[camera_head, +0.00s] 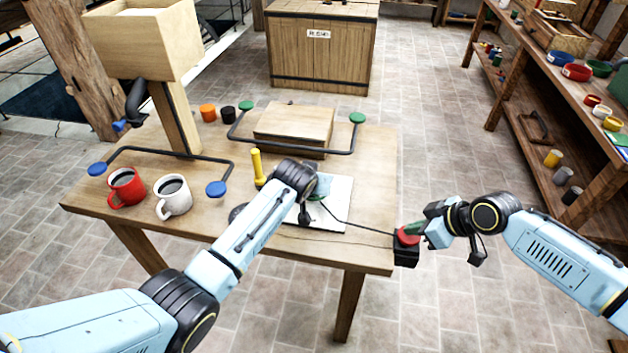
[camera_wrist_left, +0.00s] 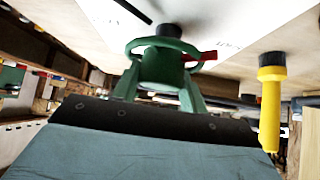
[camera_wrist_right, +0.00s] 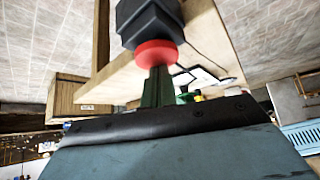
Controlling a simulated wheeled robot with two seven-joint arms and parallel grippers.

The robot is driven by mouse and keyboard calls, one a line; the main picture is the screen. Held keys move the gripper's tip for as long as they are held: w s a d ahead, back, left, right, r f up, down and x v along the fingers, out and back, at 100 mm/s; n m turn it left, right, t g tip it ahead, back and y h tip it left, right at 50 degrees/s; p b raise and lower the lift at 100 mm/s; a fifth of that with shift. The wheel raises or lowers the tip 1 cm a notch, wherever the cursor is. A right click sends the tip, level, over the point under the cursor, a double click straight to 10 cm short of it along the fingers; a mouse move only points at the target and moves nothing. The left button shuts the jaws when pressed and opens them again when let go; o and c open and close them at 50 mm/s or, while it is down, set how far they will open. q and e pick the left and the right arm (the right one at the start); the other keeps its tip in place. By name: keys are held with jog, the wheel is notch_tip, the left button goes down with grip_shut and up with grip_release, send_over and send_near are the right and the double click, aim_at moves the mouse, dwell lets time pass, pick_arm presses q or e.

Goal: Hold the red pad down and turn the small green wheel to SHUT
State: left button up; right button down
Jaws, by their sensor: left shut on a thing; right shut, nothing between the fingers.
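The red pad (camera_head: 407,236) sits on top of a black box at the table's front right corner. My right gripper (camera_head: 416,229) is shut and empty, its fingertips against the pad; the right wrist view also shows them at the red pad (camera_wrist_right: 155,53). The small green wheel (camera_wrist_left: 190,46) stands on a white plate (camera_head: 338,218). My left gripper (camera_wrist_left: 162,68) is shut on it, one finger at each side. A red pointer (camera_wrist_left: 204,57) on the wheel points right in the left wrist view, near small dark lettering I cannot read surely. My left wrist mostly hides the wheel in the head view.
A yellow-handled tool (camera_head: 258,168) stands left of the plate. Red (camera_head: 127,188) and white (camera_head: 174,197) mugs, a wooden block (camera_head: 293,124) and dark bars with blue and green knobs share the table. A thin cable runs to the black box. Shelves (camera_head: 570,110) stand at right.

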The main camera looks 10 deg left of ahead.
pick_arm(q)
jog(key=m+h, duration=0.2)
jog(key=m, duration=0.1)
jog(key=shift+a+m+g+h, duration=0.1)
jog(key=shift+m+g+h, duration=0.2)
jog(key=shift+g+h, duration=0.1)
jog(key=m+g+h, duration=0.1)
jog(key=m+h, duration=0.1)
jog(key=m, duration=0.2)
jog(key=shift+f+g+h, duration=0.1)
jog(key=shift+g+h, duration=0.2)
jog(key=shift+g, duration=0.1)
jog(key=shift+m, duration=0.3)
jog(key=o, duration=1)
jog(key=shift+c, duration=0.2)
jog(key=v, duration=1.2)
